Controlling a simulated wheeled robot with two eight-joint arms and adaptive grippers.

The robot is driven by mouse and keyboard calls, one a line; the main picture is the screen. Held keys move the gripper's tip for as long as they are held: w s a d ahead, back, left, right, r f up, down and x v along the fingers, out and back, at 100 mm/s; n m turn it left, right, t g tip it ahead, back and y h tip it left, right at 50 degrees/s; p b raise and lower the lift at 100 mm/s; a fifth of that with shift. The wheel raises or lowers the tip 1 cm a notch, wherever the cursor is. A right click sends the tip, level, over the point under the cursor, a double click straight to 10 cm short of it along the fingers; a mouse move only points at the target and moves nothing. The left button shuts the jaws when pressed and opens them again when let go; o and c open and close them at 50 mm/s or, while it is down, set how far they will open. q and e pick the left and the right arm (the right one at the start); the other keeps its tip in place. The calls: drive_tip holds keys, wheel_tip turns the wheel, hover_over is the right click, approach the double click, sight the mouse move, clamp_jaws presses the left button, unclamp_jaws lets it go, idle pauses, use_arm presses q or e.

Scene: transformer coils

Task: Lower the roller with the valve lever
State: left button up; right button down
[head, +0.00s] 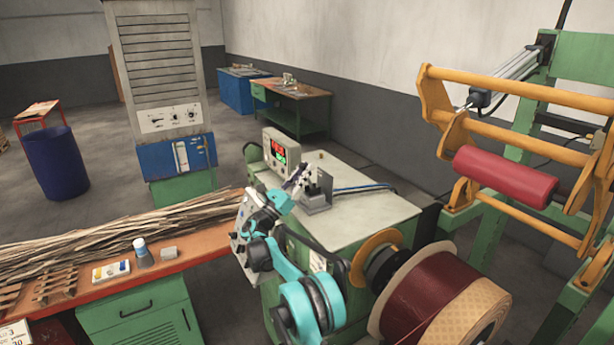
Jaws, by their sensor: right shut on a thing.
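The red roller (505,177) lies across a yellow swing frame (437,98) on the green machine at the right. It hangs in the air, well above and apart from the dark red coil (425,295). A grey pneumatic cylinder (510,70) connects to the frame. The valve (317,195) is a small grey block on the pale top of the green cabinet. My right gripper (298,178) is at the valve's left side, shut on its lever, which the fingers mostly hide. My left gripper is out of view.
A control box with red and green digits (280,152) stands just behind the valve. Blue hoses (360,188) run right from it. An orange workbench (190,255) with long strips and a bottle (142,250) is at the left. The right part of the cabinet top is clear.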

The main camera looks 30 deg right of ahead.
drive_tip(key=shift+a, duration=0.15)
idle(0.3)
drive_tip(key=c, duration=1.4)
unclamp_jaws()
drive_tip(key=shift+c, duration=0.2)
drive_tip(key=shift+f, duration=0.1)
drive_tip(key=v, duration=1.2)
